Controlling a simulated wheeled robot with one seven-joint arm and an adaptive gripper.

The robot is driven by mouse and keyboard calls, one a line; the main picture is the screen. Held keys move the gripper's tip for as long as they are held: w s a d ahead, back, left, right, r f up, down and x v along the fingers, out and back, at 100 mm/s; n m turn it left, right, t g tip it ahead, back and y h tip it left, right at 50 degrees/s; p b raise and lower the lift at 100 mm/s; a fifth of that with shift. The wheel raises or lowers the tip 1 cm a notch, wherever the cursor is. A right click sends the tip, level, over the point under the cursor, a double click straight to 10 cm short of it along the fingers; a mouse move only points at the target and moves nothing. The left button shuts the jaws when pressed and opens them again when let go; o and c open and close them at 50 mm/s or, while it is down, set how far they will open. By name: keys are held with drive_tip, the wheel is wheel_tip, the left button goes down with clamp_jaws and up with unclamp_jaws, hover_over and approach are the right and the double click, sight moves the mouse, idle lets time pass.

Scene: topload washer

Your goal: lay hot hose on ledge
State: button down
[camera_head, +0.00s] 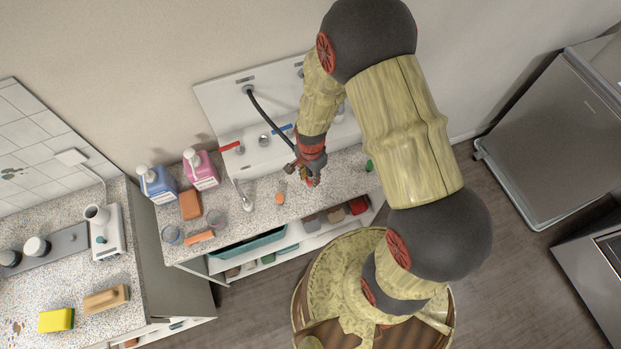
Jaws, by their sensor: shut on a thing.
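A black hose (267,112) comes out of a round port in the white wall panel (222,101) and runs down and right to my gripper (309,178). My gripper points down over the speckled counter, in front of the white box, and is shut on the hose near its lower end. The fingers and arm hide part of the hose end. A red lever (230,146) and a blue lever (282,129) sit on the white box below the panel. The panel's right part is behind my arm. I cannot tell which surface is the ledge.
The speckled counter (262,213) holds a blue bottle (160,186), a pink bottle (202,172), an orange-brown block (190,205), cups and a small orange item (280,198). A small green object (369,165) stands right of my gripper. An open shelf with a teal tray (247,250) is below.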

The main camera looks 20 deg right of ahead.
sight(310, 180)
drive_tip(key=shift+w+d+f, duration=0.1)
drive_tip(key=shift+w+f, duration=0.4)
drive_tip(key=shift+f, duration=0.15)
drive_tip(key=shift+w+f, duration=0.1)
drive_tip(key=shift+f, duration=1.45)
drive_tip(key=shift+f, duration=0.1)
drive_tip(key=c, duration=1.6)
unclamp_jaws()
drive_tip(key=shift+o, duration=0.5)
